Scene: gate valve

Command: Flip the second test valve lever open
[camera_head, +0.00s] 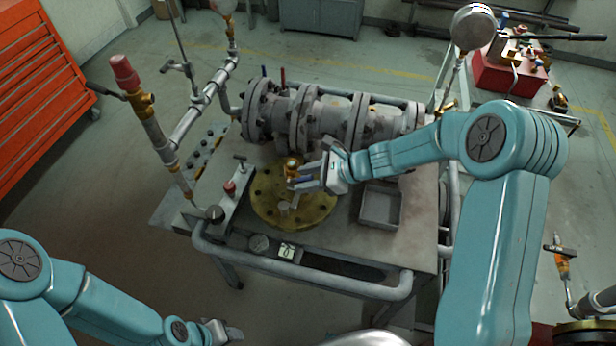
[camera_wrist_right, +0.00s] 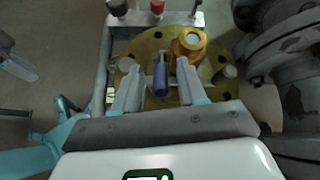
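A round brass flange (camera_head: 265,207) with bolt holes lies on the front of the table. Over it is my right gripper (camera_head: 303,180), with a brass fitting (camera_head: 291,165) close beside its fingers. In the right wrist view the fingers (camera_wrist_right: 160,85) stand apart with a blue lever-like handle (camera_wrist_right: 160,78) between them; gaps show on both sides of it. The brass fitting (camera_wrist_right: 190,40) is just beyond the right finger. I cannot tell for sure whether the blue handle is the second test valve lever. My left gripper (camera_head: 228,332) is low at the bottom, away from the table.
A large flanged gate valve (camera_head: 325,118) lies across the back of the table, behind my right gripper. An empty grey tray (camera_head: 382,207) is to the right. A strip with a red knob (camera_head: 230,188) and a T-handle is to the left. A pipe rail (camera_head: 300,278) edges the front.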

